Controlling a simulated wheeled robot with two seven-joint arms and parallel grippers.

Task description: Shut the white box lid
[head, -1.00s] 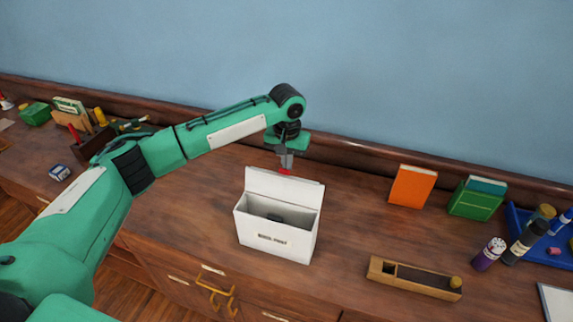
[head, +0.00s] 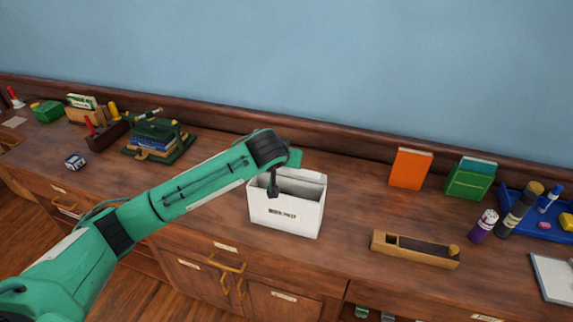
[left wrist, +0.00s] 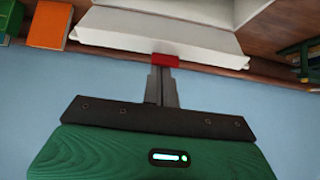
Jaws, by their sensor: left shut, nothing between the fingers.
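The white box (head: 286,214) stands on the wooden counter with dark lettering on its front. Its lid (head: 308,177) is raised along the back edge, and the inside shows partly. My left arm crosses in front of the box's left rear part. My right gripper is in neither view.
An orange book (head: 410,168) and green books (head: 470,180) stand right of the box. A dark green rack (head: 160,142) stands to the left. The blue wall is behind.

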